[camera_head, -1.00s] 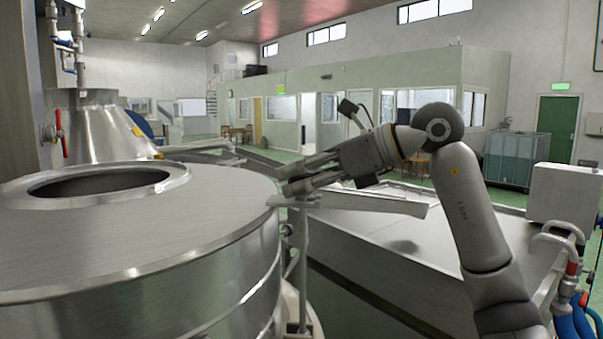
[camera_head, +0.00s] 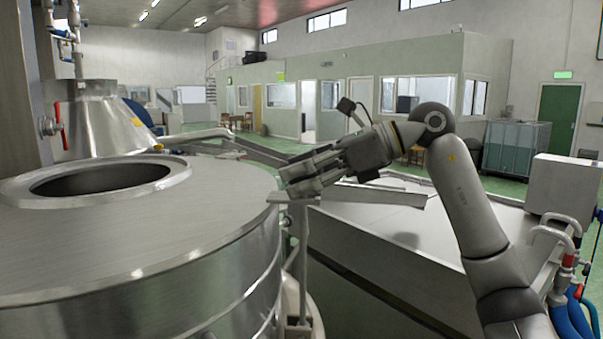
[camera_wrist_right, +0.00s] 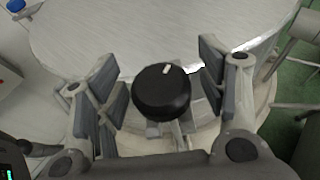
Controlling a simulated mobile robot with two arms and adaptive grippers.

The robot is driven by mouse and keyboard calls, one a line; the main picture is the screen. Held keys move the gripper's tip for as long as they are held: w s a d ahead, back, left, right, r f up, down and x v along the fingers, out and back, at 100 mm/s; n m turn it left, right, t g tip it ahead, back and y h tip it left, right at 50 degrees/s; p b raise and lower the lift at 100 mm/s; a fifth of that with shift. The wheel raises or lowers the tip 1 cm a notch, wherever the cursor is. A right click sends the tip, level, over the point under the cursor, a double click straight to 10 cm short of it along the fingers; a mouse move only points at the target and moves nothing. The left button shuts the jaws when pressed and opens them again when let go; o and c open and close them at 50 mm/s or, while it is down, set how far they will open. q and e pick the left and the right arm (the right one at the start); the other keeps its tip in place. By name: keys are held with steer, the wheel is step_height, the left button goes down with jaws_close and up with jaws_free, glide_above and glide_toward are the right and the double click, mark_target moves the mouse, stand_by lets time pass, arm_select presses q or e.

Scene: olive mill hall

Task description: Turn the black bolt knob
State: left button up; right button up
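The black bolt knob (camera_wrist_right: 162,93) is round, with a small white mark on its top, and sits at the rim of the steel tank lid (camera_wrist_right: 150,35) in the right wrist view. My right gripper (camera_head: 290,183) is at the tank's right edge in the head view, its fingers pointing left. In the right wrist view its two fingers stand apart on either side of the knob, with a visible gap on each side. The knob cannot be made out in the head view, where the fingers cover that spot. My left gripper is not in view.
The large steel tank (camera_head: 120,290) with a round opening fills the left. A cone-shaped steel vessel (camera_head: 97,130) with a red-handled valve stands behind it. A long metal trough (camera_head: 400,255) lies to the right, under my right arm. Green floor shows beyond.

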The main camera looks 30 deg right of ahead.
steer(key=shift+s+d+r, duration=0.1)
steer(key=shift+d+r, duration=0.05)
steer(key=v, duration=1.1)
steer(key=shift+s+d, duration=0.2)
steer(key=shift+d, duration=0.05)
